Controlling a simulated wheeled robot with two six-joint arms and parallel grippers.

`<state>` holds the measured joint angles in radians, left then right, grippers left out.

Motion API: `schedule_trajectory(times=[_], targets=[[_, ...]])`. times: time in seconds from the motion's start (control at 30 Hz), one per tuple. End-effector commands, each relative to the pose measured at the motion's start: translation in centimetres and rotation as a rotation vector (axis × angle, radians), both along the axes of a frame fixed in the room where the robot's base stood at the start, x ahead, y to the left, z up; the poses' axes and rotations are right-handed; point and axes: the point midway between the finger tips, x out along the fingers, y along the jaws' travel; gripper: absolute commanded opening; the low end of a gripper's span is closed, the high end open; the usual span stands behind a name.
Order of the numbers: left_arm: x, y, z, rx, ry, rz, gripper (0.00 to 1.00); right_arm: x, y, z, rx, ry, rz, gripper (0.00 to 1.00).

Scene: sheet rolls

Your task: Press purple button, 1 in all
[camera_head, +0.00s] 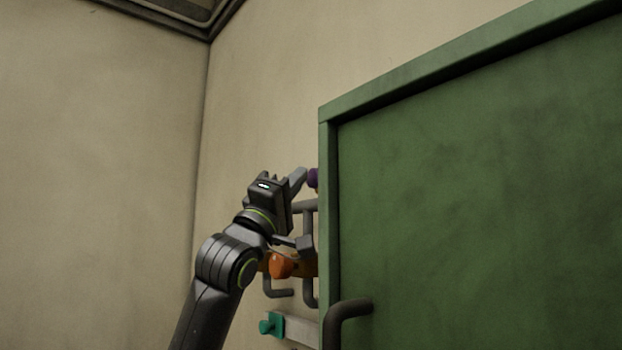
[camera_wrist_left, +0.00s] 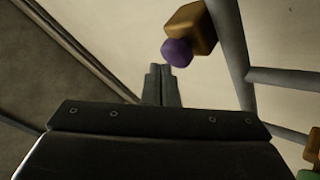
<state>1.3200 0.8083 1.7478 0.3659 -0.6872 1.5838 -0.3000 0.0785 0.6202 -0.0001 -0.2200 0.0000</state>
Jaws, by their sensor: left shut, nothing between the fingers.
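The purple button (camera_head: 313,178) shows as a small piece at the left edge of the green cabinet in the head view, partly hidden by the cabinet. In the left wrist view the purple button (camera_wrist_left: 177,52) is a rounded knob on an orange-brown block. My left gripper (camera_head: 302,173) is shut and empty, its fingertips close to the button's left side in the head view. In the left wrist view the shut fingertips (camera_wrist_left: 160,68) lie just below and left of the button; whether they touch it I cannot tell. My right gripper is not in view.
A green cabinet (camera_head: 480,190) with a dark handle (camera_head: 346,312) fills the right side. Grey pipes (camera_head: 309,285), an orange knob (camera_head: 281,265) and a teal knob (camera_head: 272,325) sit left of it, below the gripper. The wall at left is bare.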

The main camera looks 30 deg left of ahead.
Motion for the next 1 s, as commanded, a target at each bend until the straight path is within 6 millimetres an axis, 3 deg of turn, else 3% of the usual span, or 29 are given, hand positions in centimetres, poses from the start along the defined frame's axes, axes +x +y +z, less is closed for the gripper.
schedule_trajectory(times=[1.0], targets=[[0.82, -0.32, 0.03, 0.0, 0.0, 0.001, 0.0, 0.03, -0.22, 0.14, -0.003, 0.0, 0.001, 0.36]])
